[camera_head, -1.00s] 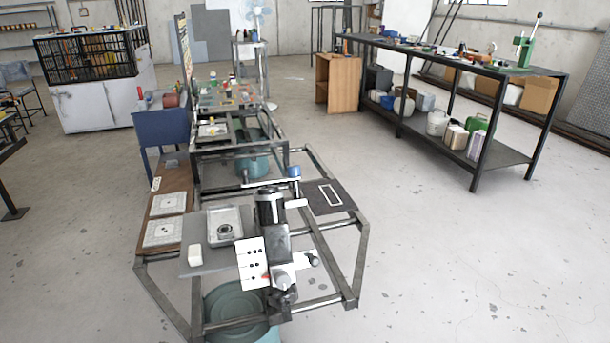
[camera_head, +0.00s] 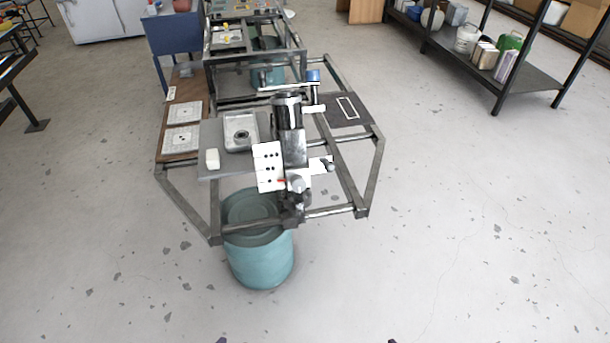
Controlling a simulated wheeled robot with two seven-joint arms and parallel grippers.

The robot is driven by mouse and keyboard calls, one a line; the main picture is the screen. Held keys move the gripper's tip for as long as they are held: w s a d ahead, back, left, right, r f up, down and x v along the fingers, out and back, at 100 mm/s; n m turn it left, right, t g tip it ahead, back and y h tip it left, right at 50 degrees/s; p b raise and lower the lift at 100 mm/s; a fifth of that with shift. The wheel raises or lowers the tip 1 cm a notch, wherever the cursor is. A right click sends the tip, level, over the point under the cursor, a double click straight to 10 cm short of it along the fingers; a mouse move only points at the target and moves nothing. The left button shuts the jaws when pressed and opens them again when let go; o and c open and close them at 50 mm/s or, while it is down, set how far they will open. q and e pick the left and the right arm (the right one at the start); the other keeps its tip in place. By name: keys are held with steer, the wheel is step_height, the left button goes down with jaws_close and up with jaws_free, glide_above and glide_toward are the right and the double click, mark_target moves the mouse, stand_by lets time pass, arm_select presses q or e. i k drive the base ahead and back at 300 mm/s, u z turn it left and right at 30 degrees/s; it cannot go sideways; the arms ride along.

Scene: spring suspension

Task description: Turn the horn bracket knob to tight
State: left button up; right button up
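A dark cylindrical assembly (camera_head: 288,112) stands at the front of the metal frame (camera_head: 372,175). A white panel with rows of black dots (camera_head: 268,167) is on its left. A grey round knob (camera_head: 298,184) sits low beside the panel, with a small red mark (camera_head: 281,181) near it. A small dark-tipped knob (camera_head: 330,167) sticks out to the right over a white plate. A blue-capped post (camera_head: 313,77) stands behind. I cannot tell for sure which is the horn bracket knob or read its setting. Neither of my grippers shows clearly in the head view.
A grey metal tray (camera_head: 240,132) and a white block (camera_head: 212,159) lie left of the assembly. A teal drum (camera_head: 260,262) stands below the frame's front. A dark shelf (camera_head: 530,85) is at the right. The floor (camera_head: 450,230) in front is clear.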

mark_target(297, 182)
steer(key=z, duration=0.05)
steer(key=k, duration=1.05)
steer(key=u, duration=0.95)
steer(key=i, duration=0.5)
